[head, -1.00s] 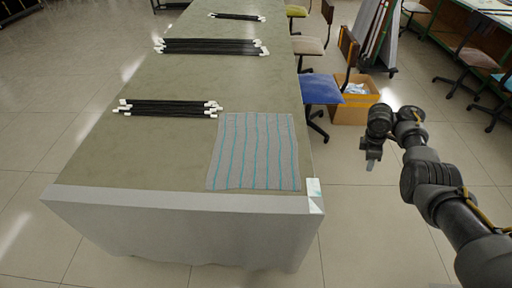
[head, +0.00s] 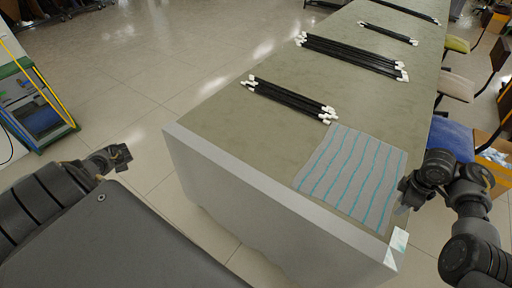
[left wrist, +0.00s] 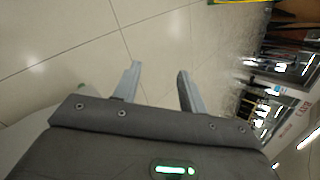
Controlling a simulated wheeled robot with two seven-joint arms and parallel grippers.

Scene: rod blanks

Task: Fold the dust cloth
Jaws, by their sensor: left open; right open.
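The dust cloth (head: 350,176) is grey with teal stripes. It lies flat and spread out on the near right part of the long table (head: 225,112), close to its front edge. My right gripper (head: 402,207) is at the cloth's right edge in the head view; it is open, and I cannot tell whether it touches the cloth. My left gripper (head: 122,157) is far to the left, off the table and over the floor. In the left wrist view my left gripper (left wrist: 158,90) is open and empty, with bare floor beyond its fingers.
Black rods with white ends lie in bundles on the table: a near bundle (head: 290,99), a middle bundle (head: 352,55) and a far one (head: 388,33). A small pale object (head: 397,244) is at the near right corner. Chairs (head: 455,86) stand along the right side.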

